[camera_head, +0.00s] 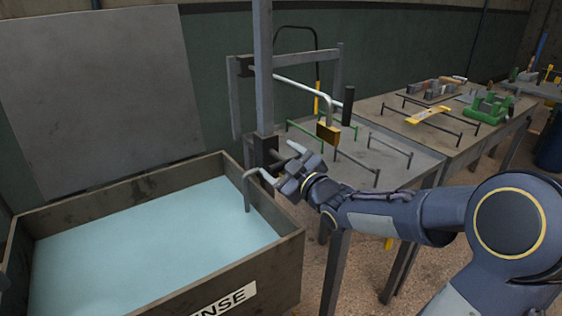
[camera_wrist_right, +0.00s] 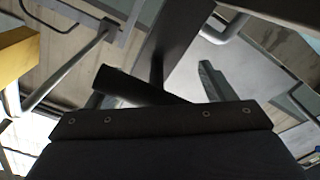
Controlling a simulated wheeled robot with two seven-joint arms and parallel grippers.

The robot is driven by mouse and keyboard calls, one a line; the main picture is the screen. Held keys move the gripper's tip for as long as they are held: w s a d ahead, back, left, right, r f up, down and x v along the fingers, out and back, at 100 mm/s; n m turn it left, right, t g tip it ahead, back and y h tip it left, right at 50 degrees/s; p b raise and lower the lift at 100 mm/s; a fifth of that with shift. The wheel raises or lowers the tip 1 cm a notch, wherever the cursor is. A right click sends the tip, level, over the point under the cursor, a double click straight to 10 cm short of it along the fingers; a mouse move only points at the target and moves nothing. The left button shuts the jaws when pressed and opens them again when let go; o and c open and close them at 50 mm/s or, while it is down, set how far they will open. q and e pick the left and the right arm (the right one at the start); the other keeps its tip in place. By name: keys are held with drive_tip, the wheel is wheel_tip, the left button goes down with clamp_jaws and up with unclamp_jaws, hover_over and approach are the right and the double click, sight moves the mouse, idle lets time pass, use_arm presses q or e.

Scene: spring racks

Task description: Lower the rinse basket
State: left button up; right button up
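The rinse tank (camera_head: 160,181) is a brown open box of pale blue liquid with a label ending in "NSE". A grey post (camera_head: 263,70) stands at its right rim and carries a dark block (camera_head: 265,150). A bent grey rod (camera_head: 247,190) runs from near that block down into the tank. No basket shows clearly; the liquid may hide it. My right gripper (camera_head: 282,162) is open, its fingers spread on either side of a short dark handle (camera_head: 276,157) at the block. The handle also shows close in the wrist view (camera_wrist_right: 140,88); contact cannot be told. My left gripper is out of view.
A brass-coloured block (camera_head: 327,133) hangs on a pale bent bar (camera_head: 315,88) just right of the post. Behind my right arm are tables with low racks (camera_head: 440,118) and a green tool (camera_head: 488,108). A grey panel (camera_head: 100,95) stands behind the tank.

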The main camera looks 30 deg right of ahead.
drive_tip(key=shift+s+d+f, duration=0.15)
drive_tip(key=shift+f, duration=0.05)
drive_tip(key=shift+s, duration=0.35)
drive_tip(key=s, duration=0.7)
drive_tip(key=shift+d+r, duration=0.15)
drive_tip(key=shift+d, duration=0.05)
drive_tip(key=shift+w, duration=0.1)
